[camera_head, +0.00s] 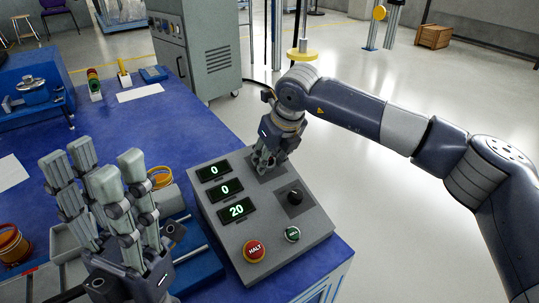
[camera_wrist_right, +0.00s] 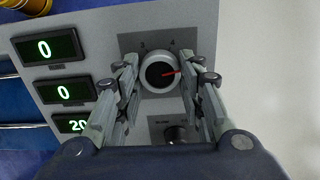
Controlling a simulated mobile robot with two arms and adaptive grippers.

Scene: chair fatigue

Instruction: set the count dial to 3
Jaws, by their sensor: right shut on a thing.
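A grey control box (camera_head: 265,226) stands on the blue table, with three green displays reading 0, 0 and 20. My right gripper (camera_head: 264,160) reaches down to the box's upper dial and hides it in the head view. In the right wrist view the dial (camera_wrist_right: 158,74) is a round light knob with a dark face and a red pointer, aimed right and slightly up. My right fingers are shut on its two sides. My left gripper (camera_head: 98,165) is open and empty, left of the box, fingers up.
A black knob (camera_head: 295,197), a red HALT button (camera_head: 254,251) and a green button (camera_head: 292,234) sit on the box. Orange rings (camera_head: 160,177) and a blue fixture with rods lie to its left. Open floor lies to the right.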

